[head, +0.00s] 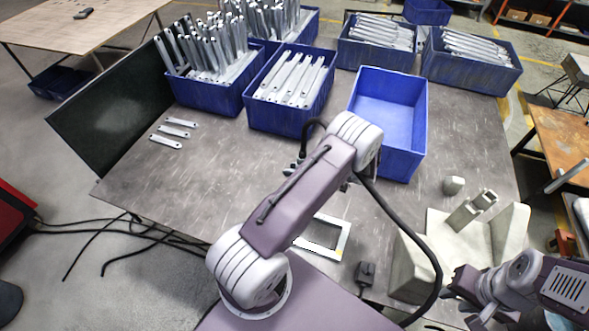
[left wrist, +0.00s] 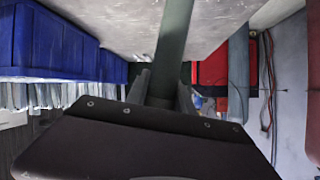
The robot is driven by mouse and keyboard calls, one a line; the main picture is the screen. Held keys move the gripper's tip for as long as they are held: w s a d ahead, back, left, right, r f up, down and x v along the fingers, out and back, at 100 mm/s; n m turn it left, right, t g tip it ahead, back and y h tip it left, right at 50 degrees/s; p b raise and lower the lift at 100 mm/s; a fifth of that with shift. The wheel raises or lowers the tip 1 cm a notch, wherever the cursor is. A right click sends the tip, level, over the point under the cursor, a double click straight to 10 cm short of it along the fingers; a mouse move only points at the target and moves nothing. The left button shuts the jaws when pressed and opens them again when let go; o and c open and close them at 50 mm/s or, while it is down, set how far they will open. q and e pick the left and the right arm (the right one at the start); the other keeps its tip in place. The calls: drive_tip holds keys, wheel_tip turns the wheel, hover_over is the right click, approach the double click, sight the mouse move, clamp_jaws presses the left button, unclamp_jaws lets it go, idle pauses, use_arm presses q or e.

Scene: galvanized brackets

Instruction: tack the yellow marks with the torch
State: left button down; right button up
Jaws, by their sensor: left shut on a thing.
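A pale rectangular metal frame (head: 343,243) lies on the bench, partly hidden behind my left arm. A small yellow mark (head: 338,254) shows near its lower right corner; any others are hidden or too small to tell. My left gripper (head: 293,168) is mostly hidden behind my arm, above the bench. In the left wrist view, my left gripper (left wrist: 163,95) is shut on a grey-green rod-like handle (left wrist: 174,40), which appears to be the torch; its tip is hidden. My right gripper (head: 466,298) is at the lower right, its fingers unclear.
Blue bins (head: 290,128) of metal brackets line the back, with an empty blue bin (head: 419,138) at centre right. Three flat strips (head: 174,132) lie at left. A pale block fixture (head: 455,243) stands at right, and a black hose (head: 414,237) curves beside my arm.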

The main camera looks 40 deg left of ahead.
use_arm(q)
drive_tip(key=shift+f+b, duration=0.35)
idle(0.3)
drive_tip(key=shift+d+f+b, duration=0.1)
drive_tip(key=shift+f+b, duration=0.05)
drive_tip(key=shift+b, duration=0.25)
idle(2.5)
wheel_tip(320, 180, up, 6)
drive_tip(key=p, duration=0.2)
idle(0.4)
idle(0.7)
